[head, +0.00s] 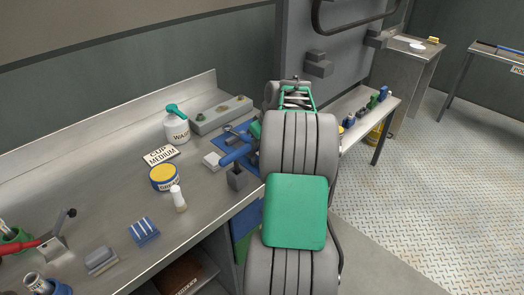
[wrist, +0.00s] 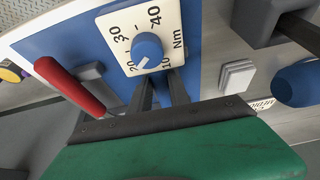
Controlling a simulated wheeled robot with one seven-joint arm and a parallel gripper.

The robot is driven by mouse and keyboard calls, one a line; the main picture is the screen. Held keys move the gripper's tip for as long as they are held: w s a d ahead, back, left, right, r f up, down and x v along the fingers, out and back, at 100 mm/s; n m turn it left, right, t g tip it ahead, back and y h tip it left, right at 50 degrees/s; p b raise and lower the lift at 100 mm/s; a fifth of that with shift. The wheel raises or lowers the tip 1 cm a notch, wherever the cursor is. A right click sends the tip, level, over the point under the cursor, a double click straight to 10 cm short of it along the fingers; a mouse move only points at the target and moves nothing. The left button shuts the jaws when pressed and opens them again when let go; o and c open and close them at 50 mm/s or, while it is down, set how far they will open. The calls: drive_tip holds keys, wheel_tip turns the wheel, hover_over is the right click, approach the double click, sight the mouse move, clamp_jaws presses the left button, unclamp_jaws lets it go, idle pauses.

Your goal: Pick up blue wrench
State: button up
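No whole wrench can be made out. A thick blue cylinder (head: 236,154), possibly the blue wrench's handle, lies on the bench left of my arm in the head view. A blue rounded end (wrist: 298,84) at the right edge of the wrist view may be the same thing. My gripper (wrist: 163,84) shows two dark fingers with a gap between them, and nothing is seen held. The fingers point at a blue panel with a blue knob (wrist: 147,48) on a white Nm dial. The blue rounded end is well to their right. My arm hides much of this area in the head view.
A red-handled tool (wrist: 70,86) lies left of the fingers. A white block (wrist: 238,76) and a dark grey block (wrist: 262,22) are to the right. A white bottle (head: 176,128), yellow-topped tin (head: 164,177) and label card (head: 161,155) stand on the bench.

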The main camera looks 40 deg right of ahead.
clamp_jaws()
idle(0.8)
